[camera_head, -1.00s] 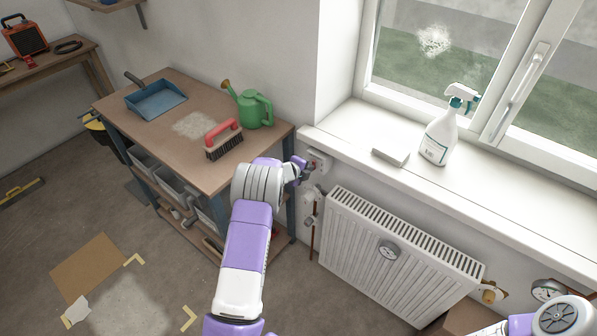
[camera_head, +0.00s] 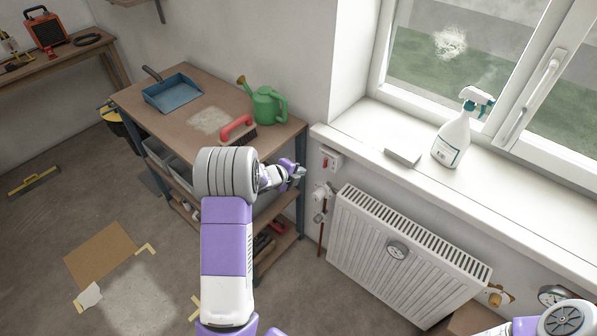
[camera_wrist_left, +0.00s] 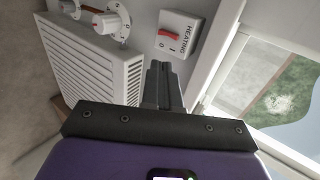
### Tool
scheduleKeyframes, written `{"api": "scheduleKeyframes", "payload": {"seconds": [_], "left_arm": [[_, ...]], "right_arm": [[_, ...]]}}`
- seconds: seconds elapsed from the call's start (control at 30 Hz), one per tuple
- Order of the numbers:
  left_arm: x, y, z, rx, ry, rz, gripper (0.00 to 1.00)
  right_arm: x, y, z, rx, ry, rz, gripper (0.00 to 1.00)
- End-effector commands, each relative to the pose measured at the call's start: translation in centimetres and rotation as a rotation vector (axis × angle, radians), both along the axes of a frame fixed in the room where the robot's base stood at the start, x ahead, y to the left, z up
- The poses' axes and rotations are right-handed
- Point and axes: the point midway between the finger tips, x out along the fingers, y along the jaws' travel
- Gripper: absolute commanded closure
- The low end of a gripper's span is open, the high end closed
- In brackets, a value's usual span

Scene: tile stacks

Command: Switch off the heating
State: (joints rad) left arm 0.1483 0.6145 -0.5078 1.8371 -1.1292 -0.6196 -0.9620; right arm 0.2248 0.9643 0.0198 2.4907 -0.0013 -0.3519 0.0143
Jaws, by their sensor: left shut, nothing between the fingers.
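The heating switch (camera_head: 331,158) is a small white box with a red rocker on the wall below the sill's left end. In the left wrist view the switch (camera_wrist_left: 181,32) shows its HEATING label, the O and I marks and the red rocker (camera_wrist_left: 168,34). I cannot tell which side of the rocker is pressed in. My left gripper (camera_head: 302,171) is shut and empty, to the left of the switch with a gap between them. In the left wrist view its closed fingers (camera_wrist_left: 159,70) point toward the switch. My right gripper is out of view.
A white radiator (camera_head: 400,262) with a round gauge stands below the window sill (camera_head: 500,190). A spray bottle (camera_head: 452,140) and a white block (camera_head: 402,156) are on the sill. The workbench (camera_head: 160,118) holds a dustpan, brush and watering can (camera_head: 267,105).

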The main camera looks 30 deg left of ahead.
Motion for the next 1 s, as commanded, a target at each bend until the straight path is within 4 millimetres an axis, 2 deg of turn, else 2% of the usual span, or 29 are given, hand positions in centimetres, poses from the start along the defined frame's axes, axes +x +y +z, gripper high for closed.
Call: {"api": "scheduleKeyframes", "payload": {"seconds": [0.2,0.27,0.37,0.47,0.5,0.57,0.63,0.7,0.8,0.9,1.0], "left_arm": [[-0.2,-0.5,-0.6,-0.029,0.013,0.016,1.0],[-0.6,-1.4,-2.0,-0.092,0.043,0.056,1.0],[-2.3,-4.8,-6.0,-0.299,0.148,0.194,1.0],[-6.1,-9.8,-11.4,-0.58,0.327,0.428,1.0],[-8.2,-12.1,-13.5,-0.688,0.413,0.539,1.0],[-11.8,-15.4,-16.3,-0.831,0.547,0.718,1.0],[-16.2,-18.9,-18.6,-0.959,0.695,0.929,1.0],[-20.6,-22.0,-20.0,-1.044,0.828,1.13,1.0],[-25.9,-25.2,-20.8,-1.101,0.969,1.374,1.0],[-29.2,-27.0,-20.9,-1.116,1.049,1.536,1.0],[-30.7,-27.8,-20.8,-1.12,1.081,1.615,1.0]], "right_arm": [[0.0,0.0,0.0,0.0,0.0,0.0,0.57],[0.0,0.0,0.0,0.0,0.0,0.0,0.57],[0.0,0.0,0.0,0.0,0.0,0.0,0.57],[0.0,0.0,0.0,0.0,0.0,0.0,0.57],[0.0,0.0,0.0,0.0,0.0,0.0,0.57],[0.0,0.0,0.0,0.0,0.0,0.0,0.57],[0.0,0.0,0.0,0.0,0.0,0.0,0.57],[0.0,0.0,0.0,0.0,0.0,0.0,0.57],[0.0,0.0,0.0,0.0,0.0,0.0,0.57],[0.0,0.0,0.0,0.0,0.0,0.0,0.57],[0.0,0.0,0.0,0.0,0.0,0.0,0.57]]}}
